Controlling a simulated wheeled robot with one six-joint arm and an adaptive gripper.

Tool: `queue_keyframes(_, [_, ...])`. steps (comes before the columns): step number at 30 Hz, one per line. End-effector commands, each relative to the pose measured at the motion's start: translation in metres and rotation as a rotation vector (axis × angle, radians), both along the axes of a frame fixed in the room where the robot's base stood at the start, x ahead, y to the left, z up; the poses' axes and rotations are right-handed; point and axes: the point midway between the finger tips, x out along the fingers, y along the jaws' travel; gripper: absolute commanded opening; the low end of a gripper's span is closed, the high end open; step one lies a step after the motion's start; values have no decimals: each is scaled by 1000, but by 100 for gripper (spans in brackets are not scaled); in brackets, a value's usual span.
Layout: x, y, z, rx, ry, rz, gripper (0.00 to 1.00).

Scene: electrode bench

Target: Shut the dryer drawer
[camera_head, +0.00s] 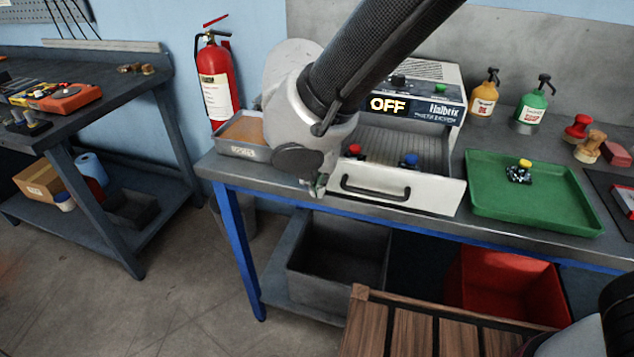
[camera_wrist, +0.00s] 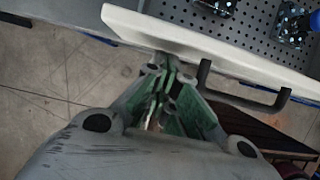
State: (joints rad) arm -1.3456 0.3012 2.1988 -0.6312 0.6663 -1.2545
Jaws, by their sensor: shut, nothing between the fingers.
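The dryer (camera_head: 447,78) stands at the back of the bench, and its display reads OFF. Its drawer (camera_head: 447,192) is pulled out toward me, with a pale front panel and a black bar handle (camera_head: 375,188). A red-capped piece (camera_head: 354,151) and a blue-capped piece (camera_head: 409,160) stand in the drawer. In the wrist view the perforated drawer floor (camera_wrist: 236,32) and the handle (camera_wrist: 250,101) show. My gripper (camera_head: 318,189) is shut and empty at the left part of the drawer front. In the wrist view its fingertips (camera_wrist: 168,62) are close against the front panel; contact is unclear.
A green tray (camera_head: 490,218) with a yellow-capped piece (camera_head: 524,164) lies right of the drawer. A shallow tray (camera_head: 240,150) sits at the left bench end, partly behind my arm. Grey (camera_head: 305,277) and red (camera_head: 510,285) bins stand below. Open floor lies left.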

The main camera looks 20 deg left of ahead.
Motion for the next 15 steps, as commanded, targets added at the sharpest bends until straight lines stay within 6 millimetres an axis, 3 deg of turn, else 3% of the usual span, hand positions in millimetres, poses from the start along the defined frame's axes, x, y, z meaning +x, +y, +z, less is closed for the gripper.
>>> queue_keyframes(9, [3,0,0,0,0,0,0])
queue_keyframes(15, [25,-1,0,0,0,-3,0])
